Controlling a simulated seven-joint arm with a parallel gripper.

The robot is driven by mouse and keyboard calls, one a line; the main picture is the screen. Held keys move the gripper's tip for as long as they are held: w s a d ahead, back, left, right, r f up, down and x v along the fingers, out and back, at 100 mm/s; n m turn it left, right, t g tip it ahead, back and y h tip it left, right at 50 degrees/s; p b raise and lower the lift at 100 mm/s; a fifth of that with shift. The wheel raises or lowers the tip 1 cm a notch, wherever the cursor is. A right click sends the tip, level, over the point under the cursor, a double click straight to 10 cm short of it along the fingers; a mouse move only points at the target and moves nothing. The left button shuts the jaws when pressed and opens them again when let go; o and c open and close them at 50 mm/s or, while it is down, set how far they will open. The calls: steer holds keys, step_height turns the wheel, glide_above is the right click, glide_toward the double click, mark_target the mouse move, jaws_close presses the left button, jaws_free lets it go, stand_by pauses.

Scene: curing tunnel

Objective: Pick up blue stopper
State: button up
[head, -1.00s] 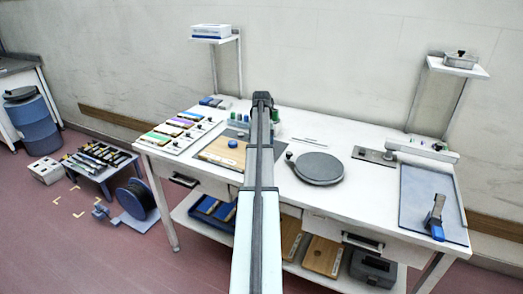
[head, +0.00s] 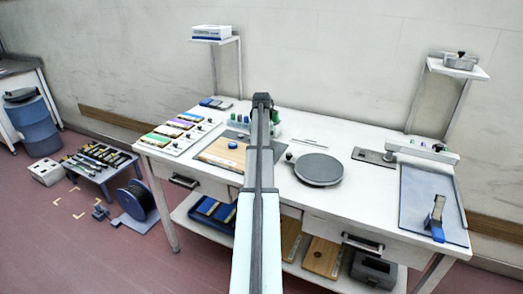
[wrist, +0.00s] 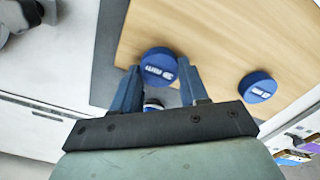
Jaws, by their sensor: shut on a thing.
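My gripper (wrist: 158,76) shows in the wrist view with its two blue-grey fingers shut on a round blue stopper (wrist: 159,65) with white lettering. The held stopper is at the fingertips, over the edge of a wooden board (wrist: 215,35); I cannot tell whether it touches the board. A second, similar blue stopper (wrist: 257,87) sits on the board to the right, apart from the gripper. In the head view one blue stopper (head: 233,145) shows on the wooden board (head: 213,153), left of my arm. My arm hides the gripper and the held stopper there.
A round grey plate (head: 319,169) stands right of my arm on the white bench (head: 270,184). Several coloured blocks (head: 180,124) lie at the left. A grey mat (head: 420,190) with a blue-handled tool (head: 437,220) is at the right. Small bottles (head: 275,120) stand behind my arm.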

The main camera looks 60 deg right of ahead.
step_height(320, 180, up, 15)
stand_by(1.5)
steer(key=s+d+f, duration=0.1)
steer(key=d+f, duration=0.2)
steer(key=s+d+f, duration=0.2)
steer(key=d+f, duration=0.1)
steer(key=f, duration=0.1)
steer(key=s+d+f, duration=0.2)
steer(key=d+f, duration=0.1)
steer(key=f, duration=0.1)
steer(key=shift+s+f, duration=0.1)
steer(key=shift+f, duration=2.15)
steer(key=shift+f, duration=0.15)
